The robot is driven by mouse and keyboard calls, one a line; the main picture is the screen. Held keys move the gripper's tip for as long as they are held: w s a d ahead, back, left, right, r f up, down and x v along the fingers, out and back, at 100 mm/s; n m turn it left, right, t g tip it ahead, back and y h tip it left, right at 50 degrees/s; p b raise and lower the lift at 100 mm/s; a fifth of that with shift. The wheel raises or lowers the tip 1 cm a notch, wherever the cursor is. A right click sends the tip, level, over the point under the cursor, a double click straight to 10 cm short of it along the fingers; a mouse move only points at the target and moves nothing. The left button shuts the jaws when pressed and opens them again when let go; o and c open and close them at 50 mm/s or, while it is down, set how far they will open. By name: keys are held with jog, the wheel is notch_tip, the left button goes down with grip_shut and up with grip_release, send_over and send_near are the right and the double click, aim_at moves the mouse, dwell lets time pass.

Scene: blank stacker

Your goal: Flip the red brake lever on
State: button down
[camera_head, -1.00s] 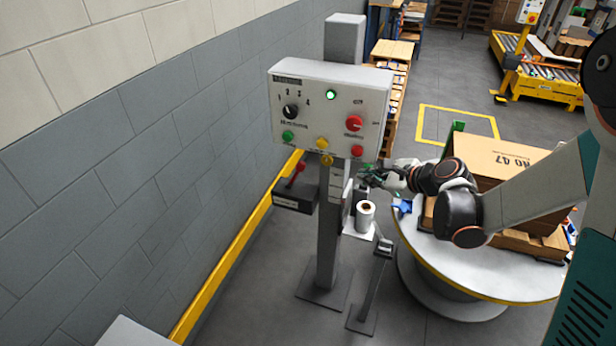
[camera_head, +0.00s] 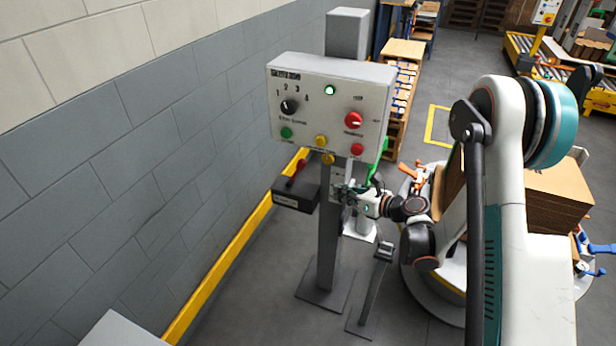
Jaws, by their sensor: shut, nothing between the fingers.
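The red brake lever (camera_head: 296,173) sticks up, tilted, from a dark box (camera_head: 296,197) on the left side of the control post. My gripper (camera_head: 342,190) is on the right of the post, below the control panel and right of the lever. It is shut and holds nothing. A gap with the post lies between gripper and lever. The fingertips are small in this view.
The control panel (camera_head: 325,105) with knobs and buttons tops the grey post (camera_head: 327,235). A grey pedal stand (camera_head: 377,280) and a round table (camera_head: 440,285) with cardboard boxes (camera_head: 562,195) are at right. A block wall (camera_head: 110,150) bounds the left.

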jog(key=shift+a, duration=0.1)
jog(key=b, duration=0.5)
send_near(297, 172)
jog(key=shift+f+x, duration=0.15)
jog(key=shift+x, duration=0.7)
jog(key=shift+f+x, duration=0.15)
jog(key=shift+x, duration=0.75)
jog(key=shift+r, duration=0.1)
jog(key=shift+w+a+r+g+h+p, duration=0.35)
jog(key=shift+r+h+p, duration=0.3)
jog(key=shift+p, duration=0.5)
jog(key=shift+s+f, duration=0.1)
jog(key=shift+s, duration=0.05)
